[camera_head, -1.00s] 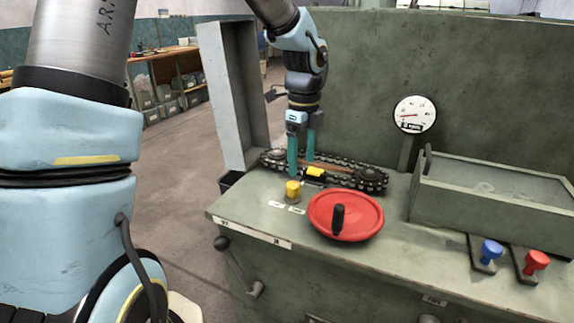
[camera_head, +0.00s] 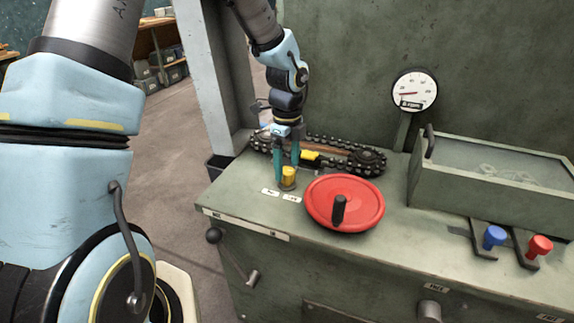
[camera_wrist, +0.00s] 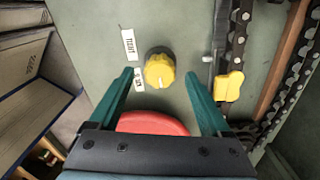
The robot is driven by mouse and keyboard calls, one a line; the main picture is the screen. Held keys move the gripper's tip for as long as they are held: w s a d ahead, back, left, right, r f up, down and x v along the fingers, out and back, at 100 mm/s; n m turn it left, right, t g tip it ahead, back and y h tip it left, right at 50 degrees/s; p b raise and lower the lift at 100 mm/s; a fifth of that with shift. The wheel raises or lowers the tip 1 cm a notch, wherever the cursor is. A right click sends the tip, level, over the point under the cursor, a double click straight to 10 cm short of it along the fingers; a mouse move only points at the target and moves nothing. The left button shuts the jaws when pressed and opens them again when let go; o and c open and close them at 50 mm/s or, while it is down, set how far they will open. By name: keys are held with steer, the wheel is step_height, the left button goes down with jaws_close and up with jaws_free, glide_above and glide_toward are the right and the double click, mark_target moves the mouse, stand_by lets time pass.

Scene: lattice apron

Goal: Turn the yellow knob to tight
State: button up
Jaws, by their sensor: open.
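The yellow knob (camera_head: 289,174) stands on the green machine top, left of the red handwheel (camera_head: 345,201). In the wrist view the yellow knob (camera_wrist: 160,71) shows a fluted rim and a small light pointer mark toward its lower edge. Two white labels lie to its left, one reading TIGHT (camera_wrist: 128,44) and a second (camera_wrist: 138,80) whose word is hard to read. My gripper (camera_head: 287,171) points down at the knob with its teal fingers apart. In the wrist view the fingertips of my gripper (camera_wrist: 160,75) are on either side of the knob, with gaps, not touching it.
A chain loop (camera_head: 335,155) with a yellow tab (camera_head: 310,155) lies just behind the knob. A dial gauge (camera_head: 415,90), a metal tray (camera_head: 490,185), a blue lever (camera_head: 493,236) and a red lever (camera_head: 538,247) are to the right. A grey upright panel stands at left.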

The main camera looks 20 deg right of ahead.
steer(key=shift+f, duration=0.6)
jaws_close()
stand_by(0.3)
